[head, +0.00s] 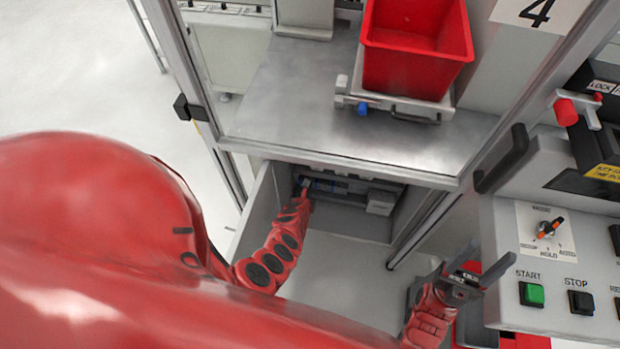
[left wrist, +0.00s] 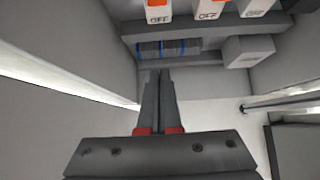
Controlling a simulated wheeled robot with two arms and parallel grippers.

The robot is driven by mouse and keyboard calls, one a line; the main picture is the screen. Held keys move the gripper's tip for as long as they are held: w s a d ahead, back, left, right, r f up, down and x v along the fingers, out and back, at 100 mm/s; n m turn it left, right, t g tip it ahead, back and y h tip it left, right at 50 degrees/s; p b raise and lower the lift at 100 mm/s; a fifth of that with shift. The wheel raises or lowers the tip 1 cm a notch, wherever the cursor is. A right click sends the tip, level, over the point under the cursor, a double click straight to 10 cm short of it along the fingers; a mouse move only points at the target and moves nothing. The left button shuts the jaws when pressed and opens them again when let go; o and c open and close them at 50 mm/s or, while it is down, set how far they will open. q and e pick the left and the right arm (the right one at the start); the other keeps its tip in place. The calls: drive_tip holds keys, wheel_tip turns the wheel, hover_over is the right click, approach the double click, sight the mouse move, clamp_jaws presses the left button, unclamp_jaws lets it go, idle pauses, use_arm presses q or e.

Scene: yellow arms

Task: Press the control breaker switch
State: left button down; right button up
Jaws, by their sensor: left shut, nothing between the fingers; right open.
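White breaker switches with orange parts and OFF labels show along the top edge of the left wrist view, such as the breaker switch (left wrist: 208,8). Their upper parts are cut off, and which one is the control breaker cannot be read. My left gripper (head: 304,183) reaches into the open compartment under the metal table. In the left wrist view my left gripper (left wrist: 160,74) is shut and empty, its tips pointing at the panel below the switches. My right gripper (head: 482,272) is open and empty beside the control console.
A terminal strip (left wrist: 168,48) and a white box (left wrist: 249,50) sit below the switches. Compartment walls stand close on both sides. The metal table (head: 290,95) overhangs the compartment and carries a red bin (head: 412,65). The console (head: 510,300) with START and STOP buttons is at right.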

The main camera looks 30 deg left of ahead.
use_arm(q)
drive_tip(key=shift+s+d, duration=0.3)
drive_tip(key=shift+s, duration=0.65)
